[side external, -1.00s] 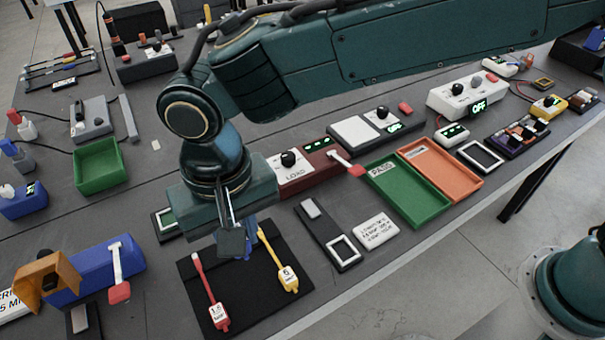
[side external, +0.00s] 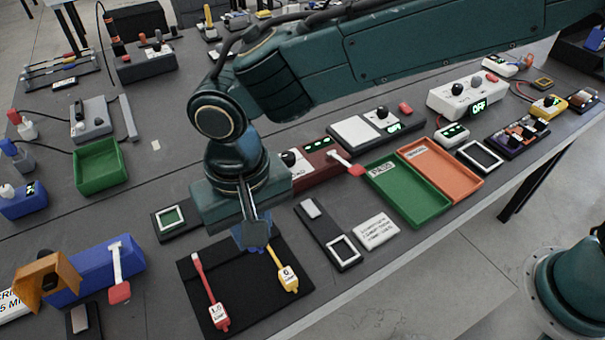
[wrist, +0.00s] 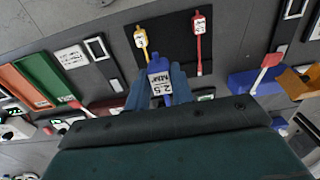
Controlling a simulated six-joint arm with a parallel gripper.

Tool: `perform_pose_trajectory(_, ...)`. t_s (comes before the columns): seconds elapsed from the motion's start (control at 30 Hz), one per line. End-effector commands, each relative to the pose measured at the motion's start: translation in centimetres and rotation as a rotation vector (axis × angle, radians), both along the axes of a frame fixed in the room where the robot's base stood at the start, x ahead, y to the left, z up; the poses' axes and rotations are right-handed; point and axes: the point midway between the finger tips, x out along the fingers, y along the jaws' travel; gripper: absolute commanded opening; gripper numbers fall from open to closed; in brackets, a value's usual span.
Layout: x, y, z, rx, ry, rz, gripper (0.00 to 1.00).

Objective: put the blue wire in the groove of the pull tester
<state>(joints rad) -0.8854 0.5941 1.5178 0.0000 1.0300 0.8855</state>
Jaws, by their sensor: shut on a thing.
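The blue wire with a white "2.5" tag (wrist: 160,84) is between the fingers of my gripper (wrist: 160,92) in the wrist view. In the side view my gripper (side external: 255,232) is shut over the back edge of the black mat (side external: 245,290); the wire is mostly hidden there. The red wire (side external: 210,290) and yellow wire (side external: 279,265) lie on the mat, either side of the gripper. A dark red device (side external: 316,163) with a black knob and a white lever with a red end, seemingly the pull tester, stands behind and right. Its groove is not discernible.
A blue device (side external: 90,275) with an orange guard (side external: 50,277) and lever stands at left. Green (side external: 408,195) and orange (side external: 440,170) trays lie at right. A dark plate with a white square frame (side external: 328,235) and a label card (side external: 376,231) are nearer.

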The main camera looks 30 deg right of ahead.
Motion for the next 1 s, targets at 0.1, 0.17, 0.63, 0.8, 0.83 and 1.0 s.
perform_pose_trajectory(0.1, 0.5, -2.2, -1.4, -0.002, 0.002, -0.004, 0.0)
perform_pose_trajectory(0.17, 0.8, -3.4, -2.3, -0.002, 0.002, -0.004, 0.0)
perform_pose_trajectory(0.63, 0.3, -13.9, -8.5, -0.002, 0.002, -0.003, 0.0)
perform_pose_trajectory(0.8, -0.4, -16.4, -9.6, 0.0, 0.0, -0.002, 0.0)
perform_pose_trajectory(0.83, -0.5, -16.7, -9.8, 0.0, 0.0, -0.002, 0.0)
perform_pose_trajectory(1.0, -0.8, -17.6, -10.2, 0.001, -0.001, 0.0, 0.0)
